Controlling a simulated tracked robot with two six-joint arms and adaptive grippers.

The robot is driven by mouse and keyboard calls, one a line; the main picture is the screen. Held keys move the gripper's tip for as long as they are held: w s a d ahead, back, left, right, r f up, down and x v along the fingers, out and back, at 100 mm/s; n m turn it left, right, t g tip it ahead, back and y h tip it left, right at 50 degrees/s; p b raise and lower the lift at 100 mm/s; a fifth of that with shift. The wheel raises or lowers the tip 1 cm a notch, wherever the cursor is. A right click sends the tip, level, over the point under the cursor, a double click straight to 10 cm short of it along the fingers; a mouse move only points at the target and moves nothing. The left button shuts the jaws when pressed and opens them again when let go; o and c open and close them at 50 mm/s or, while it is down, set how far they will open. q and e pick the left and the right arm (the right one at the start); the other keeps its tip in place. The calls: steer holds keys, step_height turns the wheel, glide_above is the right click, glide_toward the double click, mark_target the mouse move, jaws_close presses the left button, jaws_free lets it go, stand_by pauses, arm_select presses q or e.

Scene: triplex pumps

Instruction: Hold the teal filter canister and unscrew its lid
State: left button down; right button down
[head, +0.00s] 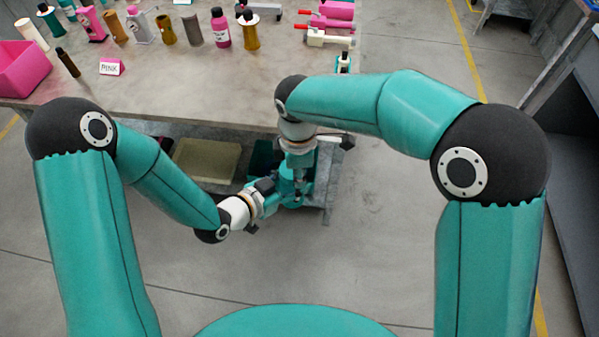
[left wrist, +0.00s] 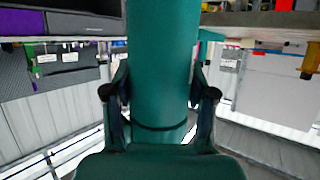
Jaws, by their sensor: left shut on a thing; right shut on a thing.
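The teal filter canister (head: 291,186) is in the air just in front of the bench's front edge, partly hidden by my grippers. My left gripper (head: 270,186) comes from the left and is shut on its side. In the left wrist view the canister (left wrist: 163,60) is a wide teal cylinder between the two dark fingers of my left gripper (left wrist: 160,95). My right gripper (head: 298,163) reaches down from above and is shut at the canister's top. The lid is hidden under it, so I cannot tell how far it is turned.
The grey bench (head: 200,90) holds a pink bin (head: 22,68), a PINK sign (head: 111,67), a pink bottle (head: 220,28) and several other bottles along the back. Pink and white clamp-like parts (head: 328,25) lie at its right. A beige tray (head: 205,160) sits below. The floor in front is clear.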

steer(key=shift+w+a+r, duration=0.1)
steer(key=shift+r, duration=0.15)
steer(key=shift+r, duration=0.95)
